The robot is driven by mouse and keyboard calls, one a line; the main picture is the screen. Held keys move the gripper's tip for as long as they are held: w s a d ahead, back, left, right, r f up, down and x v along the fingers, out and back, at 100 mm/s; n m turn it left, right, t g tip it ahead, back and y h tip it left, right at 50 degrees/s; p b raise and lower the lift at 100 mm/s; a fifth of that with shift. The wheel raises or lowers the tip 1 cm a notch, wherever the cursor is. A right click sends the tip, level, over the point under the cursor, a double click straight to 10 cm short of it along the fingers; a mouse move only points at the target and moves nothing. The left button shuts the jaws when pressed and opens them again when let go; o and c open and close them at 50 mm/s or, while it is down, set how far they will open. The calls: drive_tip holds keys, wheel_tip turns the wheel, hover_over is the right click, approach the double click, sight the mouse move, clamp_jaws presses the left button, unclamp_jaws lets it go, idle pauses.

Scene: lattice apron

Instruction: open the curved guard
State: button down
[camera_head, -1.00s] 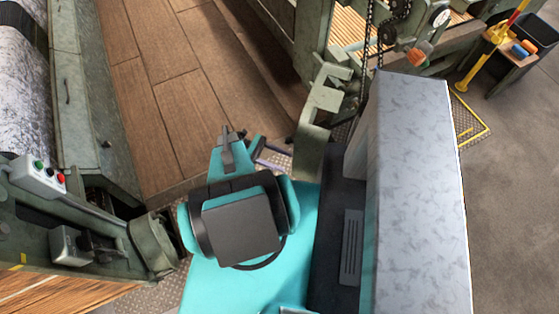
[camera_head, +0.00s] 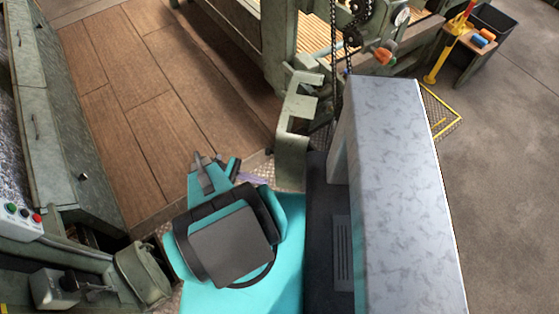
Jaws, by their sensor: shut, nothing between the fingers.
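A sage-green curved plate (camera_head: 291,158) with a notched upper part stands beside the machine frame, right of my arm. It looks like the curved guard, but I cannot be sure. Its lower end is partly hidden by my body. A rounded green cover (camera_head: 143,273) sits left of my arm and is another curved part. My gripper (camera_head: 203,168) is at the far end of my teal and dark grey arm, seen from above and partly hidden by it. It is shut and empty, between the two curved parts and apart from the plate; its height is unclear.
Hanging chains (camera_head: 341,45) and an orange knob (camera_head: 386,54) are above the plate. A control box (camera_head: 20,216) with coloured buttons and a long green cabinet (camera_head: 68,125) line the left. Brown floor panels (camera_head: 150,110) lie open between. A yellow stand (camera_head: 440,55) is at upper right.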

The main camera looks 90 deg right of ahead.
drive_tip(key=w+a+f+n+t+h+b, duration=0.15)
drive_tip(key=w+a+f+t+b, duration=0.35)
drive_tip(key=w+a, duration=0.6)
drive_tip(key=w+a+f+n+t+h+b, duration=0.1)
drive_tip(key=w+a+f+t+h+b, duration=0.2)
drive_tip(key=w+a+f+b, duration=0.7)
drive_tip(key=w+a+r+t+p, duration=0.1)
drive_tip(key=a, duration=0.6)
drive_tip(key=w+a+r+t+y+p, duration=0.1)
drive_tip(key=a+t, duration=0.1)
drive_tip(key=a, duration=0.5)
drive_tip(key=shift+a, duration=0.2)
drive_tip(key=shift+s+d, duration=0.1)
drive_tip(key=shift+d, duration=0.05)
